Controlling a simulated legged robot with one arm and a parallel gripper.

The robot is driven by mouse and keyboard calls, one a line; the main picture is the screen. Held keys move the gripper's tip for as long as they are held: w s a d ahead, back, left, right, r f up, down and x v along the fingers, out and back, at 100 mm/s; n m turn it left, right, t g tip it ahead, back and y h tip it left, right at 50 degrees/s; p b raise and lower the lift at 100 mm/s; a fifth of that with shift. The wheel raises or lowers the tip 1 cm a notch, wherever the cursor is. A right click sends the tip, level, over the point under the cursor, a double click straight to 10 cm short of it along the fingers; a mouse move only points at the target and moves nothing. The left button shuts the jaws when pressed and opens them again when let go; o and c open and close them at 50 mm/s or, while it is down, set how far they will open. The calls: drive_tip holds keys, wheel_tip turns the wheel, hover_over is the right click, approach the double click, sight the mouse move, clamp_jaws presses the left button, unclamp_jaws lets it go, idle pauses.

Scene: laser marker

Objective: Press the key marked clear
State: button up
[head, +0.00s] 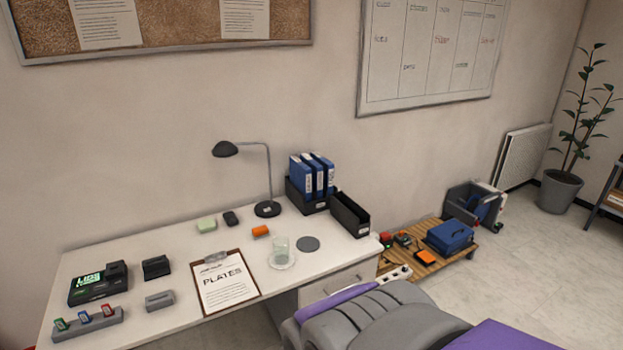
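A black laser marker device (97,291) sits at the left end of the white desk. Its lit panel (89,279) shows green lettering that seems to read "LIDS". A raised dark block stands at its right rear. I cannot make out a key marked clear; any key labels are too small to read. I cannot identify my gripper in this view.
A grey rack (87,324) with green, blue and red pieces stands in front of the device. A black block (156,267), a grey block (159,301) and a "PLATES" clipboard (226,285) lie to its right. A glass (281,247) and lamp (268,209) stand farther right.

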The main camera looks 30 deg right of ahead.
clamp_jaws()
idle(1.4)
